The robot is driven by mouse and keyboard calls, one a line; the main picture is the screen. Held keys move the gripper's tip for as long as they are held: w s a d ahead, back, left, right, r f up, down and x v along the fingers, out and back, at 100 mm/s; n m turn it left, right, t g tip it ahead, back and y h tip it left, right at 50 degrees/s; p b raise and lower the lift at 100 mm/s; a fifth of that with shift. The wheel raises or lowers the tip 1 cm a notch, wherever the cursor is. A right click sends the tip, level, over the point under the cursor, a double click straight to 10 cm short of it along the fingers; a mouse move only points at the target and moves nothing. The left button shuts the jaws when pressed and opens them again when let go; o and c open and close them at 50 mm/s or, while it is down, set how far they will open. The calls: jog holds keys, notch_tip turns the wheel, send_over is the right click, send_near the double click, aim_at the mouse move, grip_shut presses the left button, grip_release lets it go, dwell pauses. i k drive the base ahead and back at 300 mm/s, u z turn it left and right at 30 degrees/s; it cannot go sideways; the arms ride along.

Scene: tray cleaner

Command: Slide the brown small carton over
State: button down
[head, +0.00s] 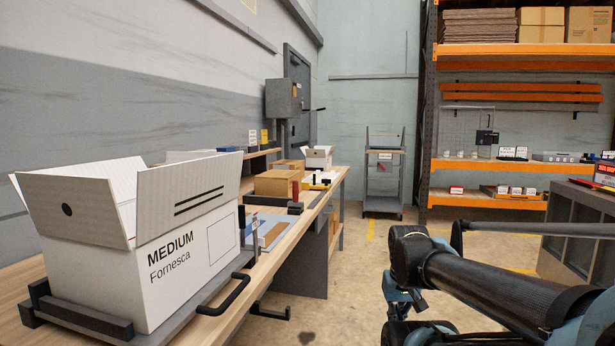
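A brown small carton (276,183) sits on the long wooden workbench (215,322), past the middle of its length. A second, lower brown piece (289,165) shows just behind it; I cannot tell whether it is a separate carton or part of the same one. My arm reaches in from the lower right, well apart from the bench and carton. My gripper cannot be made out in this view.
A large open white carton marked MEDIUM Fornesca (180,248) stands on a dark tray with a handle (232,295) at the near left. A small white open box (318,157) stands farther back. A grey cart (384,180) and orange shelving (520,55) stand beyond clear floor.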

aim_at(272, 187)
jog(key=z, duration=1.05)
jog(key=i, duration=2.1)
jog(key=u, duration=2)
jog(key=i, duration=1)
jog(key=z, duration=0.05)
